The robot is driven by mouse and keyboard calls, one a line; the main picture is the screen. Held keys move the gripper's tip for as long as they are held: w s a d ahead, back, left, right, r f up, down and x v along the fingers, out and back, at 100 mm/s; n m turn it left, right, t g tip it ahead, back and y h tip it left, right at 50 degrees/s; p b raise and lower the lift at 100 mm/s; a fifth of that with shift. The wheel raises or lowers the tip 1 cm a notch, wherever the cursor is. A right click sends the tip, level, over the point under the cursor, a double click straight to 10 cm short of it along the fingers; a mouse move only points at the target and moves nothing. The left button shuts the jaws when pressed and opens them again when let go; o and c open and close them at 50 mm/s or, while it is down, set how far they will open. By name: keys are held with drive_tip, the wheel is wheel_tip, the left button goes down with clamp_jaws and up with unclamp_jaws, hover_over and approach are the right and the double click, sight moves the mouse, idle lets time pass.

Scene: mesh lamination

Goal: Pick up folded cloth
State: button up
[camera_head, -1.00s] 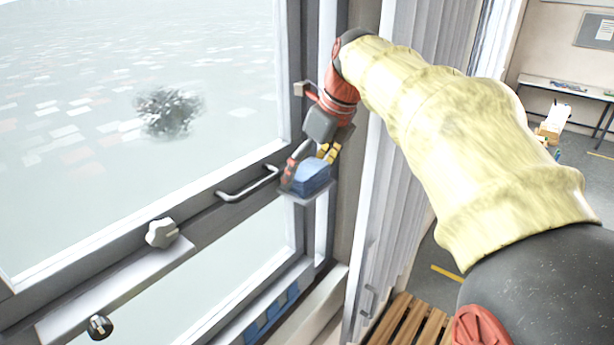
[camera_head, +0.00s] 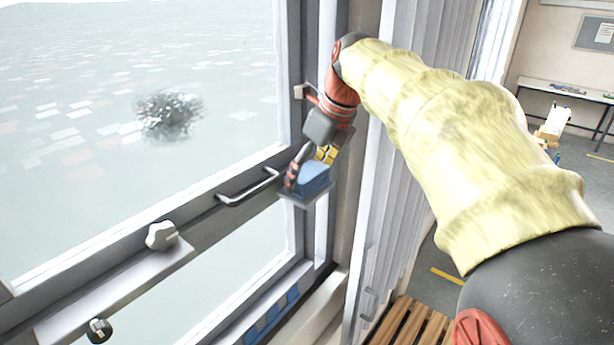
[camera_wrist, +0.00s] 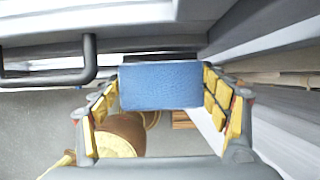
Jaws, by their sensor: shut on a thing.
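The folded cloth (camera_head: 314,176) is a small blue block-shaped bundle at a small grey ledge (camera_head: 303,199) by the window frame. In the wrist view the cloth (camera_wrist: 160,85) spans the space between the yellow-padded fingers. My gripper (camera_head: 309,170) is shut on the cloth, one finger at each side of it. It also shows in the wrist view (camera_wrist: 162,92). The fingers cover part of the cloth in the head view. I cannot tell whether its underside touches the ledge.
A large window (camera_head: 130,90) fills the left, with a metal handle (camera_head: 247,187) close to the gripper and a light knob (camera_head: 162,234) and dark knob (camera_head: 99,330) lower down. A dark smudge (camera_head: 169,115) shows on the glass.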

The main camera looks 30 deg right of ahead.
drive_tip(key=shift+r, duration=0.4)
wheel_tip(320, 180, up, 2)
drive_tip(key=shift+r, duration=0.1)
drive_tip(key=s+r+b, duration=0.2)
drive_tip(key=s+r, duration=0.8)
drive_tip(key=s, duration=0.4)
drive_tip(key=shift+a, duration=0.15)
drive_tip(key=o, duration=0.7)
drive_tip(key=c, duration=0.5)
drive_tip(key=shift+c, duration=0.2)
